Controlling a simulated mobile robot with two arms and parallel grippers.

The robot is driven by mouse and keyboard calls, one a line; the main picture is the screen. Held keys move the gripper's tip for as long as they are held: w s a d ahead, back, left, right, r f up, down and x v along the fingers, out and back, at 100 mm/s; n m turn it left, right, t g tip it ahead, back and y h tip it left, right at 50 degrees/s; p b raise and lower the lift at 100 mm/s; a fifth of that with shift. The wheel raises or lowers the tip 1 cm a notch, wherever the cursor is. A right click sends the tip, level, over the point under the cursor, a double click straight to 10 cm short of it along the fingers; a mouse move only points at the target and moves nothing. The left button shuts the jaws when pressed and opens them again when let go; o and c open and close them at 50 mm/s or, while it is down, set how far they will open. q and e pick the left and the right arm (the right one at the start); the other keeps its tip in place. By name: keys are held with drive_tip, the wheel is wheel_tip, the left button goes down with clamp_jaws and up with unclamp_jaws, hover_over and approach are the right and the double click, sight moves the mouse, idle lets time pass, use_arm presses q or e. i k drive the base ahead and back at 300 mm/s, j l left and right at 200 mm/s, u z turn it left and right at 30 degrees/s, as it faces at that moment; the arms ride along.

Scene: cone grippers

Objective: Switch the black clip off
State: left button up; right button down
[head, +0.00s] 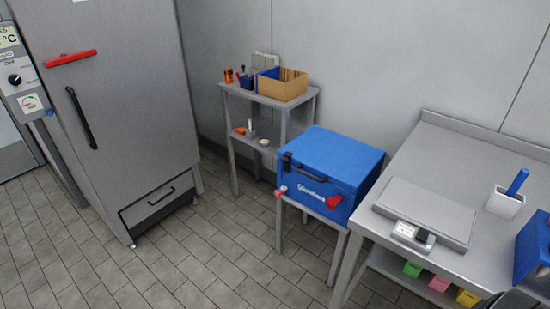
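A blue box (336,163) with white lettering on its front stands on a small grey stand in the middle right. A small black clip (287,161) sits at the upper left of the box's front, near the lid edge. The picture is too small to tell how the clip is set. Red fittings show on the box, one at its lower left (282,191) and one at its lower right (333,202). Neither of my grippers shows in the head view.
A grey steel cabinet (130,100) stands at the left. A shelf stand (270,101) with a cardboard box (285,88) is behind the blue box. A steel table (455,160) with a scale (425,214) is at the right. The tiled floor (210,250) in front is clear.

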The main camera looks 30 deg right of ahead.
sight(285, 158)
drive_tip(key=i+l+z, duration=0.1)
drive_tip(key=i+z, duration=0.2)
drive_tip(key=i, duration=0.65)
drive_tip(key=i+j+z, duration=0.1)
drive_tip(key=i+z, duration=0.15)
drive_tip(key=i, duration=0.7)
